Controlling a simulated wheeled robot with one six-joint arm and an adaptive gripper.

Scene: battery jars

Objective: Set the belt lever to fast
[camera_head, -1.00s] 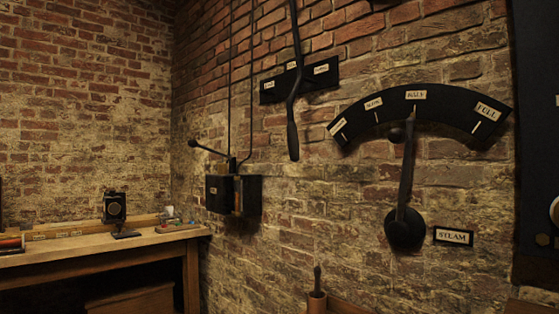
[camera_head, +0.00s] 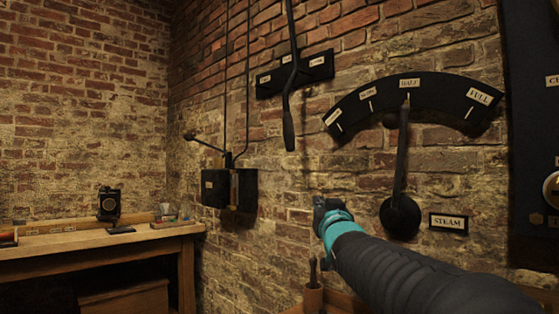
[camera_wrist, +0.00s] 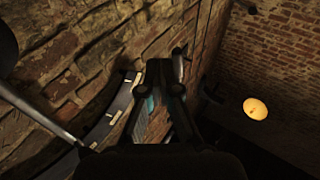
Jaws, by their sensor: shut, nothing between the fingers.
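A long dark lever (camera_head: 290,100) hangs down the brick wall in front of a black plate (camera_head: 318,68) with small pale labels, too small to read for sure. It looks like the belt lever, though no belt sign is legible. Its lower grip hangs near the plate's middle. My gripper (camera_head: 320,203) is below and a little right of the lever's lower end, apart from it. The gripper is shut and empty. In the wrist view its fingers (camera_wrist: 163,75) come together before the wall.
The steam lever (camera_head: 402,165) stands at HALF on its black arc plate (camera_head: 450,92), close above my arm. A switch box (camera_head: 228,188) with a side lever is on the wall at left. A wooden bench (camera_head: 90,240) stands lower left. A lamp (camera_wrist: 255,108) glows.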

